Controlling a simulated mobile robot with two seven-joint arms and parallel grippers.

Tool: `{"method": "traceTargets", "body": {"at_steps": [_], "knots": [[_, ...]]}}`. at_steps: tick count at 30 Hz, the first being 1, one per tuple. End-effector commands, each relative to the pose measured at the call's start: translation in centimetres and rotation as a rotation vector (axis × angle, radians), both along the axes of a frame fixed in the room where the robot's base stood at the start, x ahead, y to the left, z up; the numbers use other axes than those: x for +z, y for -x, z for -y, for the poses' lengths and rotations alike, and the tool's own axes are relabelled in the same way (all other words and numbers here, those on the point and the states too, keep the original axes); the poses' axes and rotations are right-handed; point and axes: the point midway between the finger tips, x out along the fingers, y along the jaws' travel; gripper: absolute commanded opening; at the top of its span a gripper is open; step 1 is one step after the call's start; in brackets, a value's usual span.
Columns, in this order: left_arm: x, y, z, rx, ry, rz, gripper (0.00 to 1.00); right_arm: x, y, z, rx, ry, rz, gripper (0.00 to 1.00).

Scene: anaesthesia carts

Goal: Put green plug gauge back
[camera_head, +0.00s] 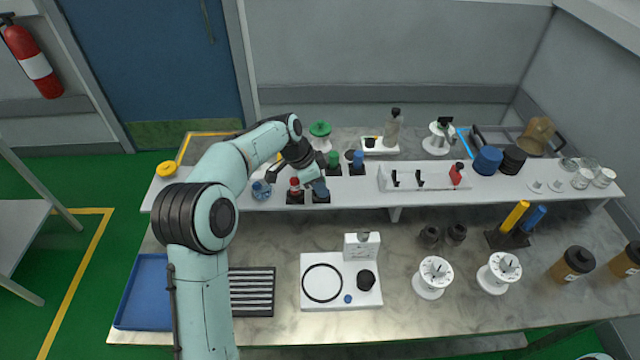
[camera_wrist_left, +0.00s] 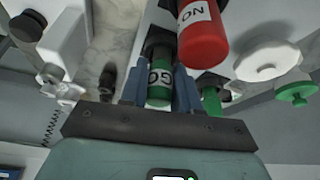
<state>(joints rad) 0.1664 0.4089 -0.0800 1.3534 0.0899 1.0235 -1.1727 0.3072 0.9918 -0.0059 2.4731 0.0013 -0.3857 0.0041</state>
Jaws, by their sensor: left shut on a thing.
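My left gripper (camera_head: 318,180) reaches down over the front of the raised shelf. In the left wrist view its blue fingers (camera_wrist_left: 160,90) are shut on the green plug gauge (camera_wrist_left: 158,94), whose white label reads GO. In the head view the fingers hide this gauge. A black holder (camera_head: 321,199) lies directly below the fingers; I cannot tell whether the gauge is fully seated in it. A red plug gauge (camera_head: 295,184) with a NO label stands immediately to the left, and it also shows in the left wrist view (camera_wrist_left: 203,40). My right gripper is not in view.
Behind the gripper stand another green piece (camera_head: 333,159) and a blue one (camera_head: 358,158) in black holders. A green disc (camera_head: 320,128) on a white stand is farther back. A white rack (camera_head: 430,180) is to the right.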

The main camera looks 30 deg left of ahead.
Motion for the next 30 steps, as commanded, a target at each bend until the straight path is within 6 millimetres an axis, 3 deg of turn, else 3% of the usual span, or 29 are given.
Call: {"method": "traceTargets", "body": {"at_steps": [10, 11, 12, 13, 23, 30], "knots": [[-0.3, 0.0, 0.0, 0.0, 0.001, 0.001, 0.04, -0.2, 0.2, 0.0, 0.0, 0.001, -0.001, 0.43], [-0.2, 0.0, 0.0, 0.0, 0.001, 0.001, 0.41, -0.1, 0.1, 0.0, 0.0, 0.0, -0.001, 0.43], [-0.2, -0.1, 0.0, -0.001, 0.0, 0.001, 0.54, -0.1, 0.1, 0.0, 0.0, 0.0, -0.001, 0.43], [-0.2, -0.1, 0.0, -0.001, 0.0, 0.001, 0.56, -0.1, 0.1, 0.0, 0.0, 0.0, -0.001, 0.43], [0.2, -0.1, 0.0, 0.0, 0.0, 0.003, 0.56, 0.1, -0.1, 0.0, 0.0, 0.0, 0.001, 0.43], [3.8, 0.8, -1.1, 0.002, -0.001, 0.008, 0.56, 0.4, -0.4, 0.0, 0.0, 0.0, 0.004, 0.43]]}}
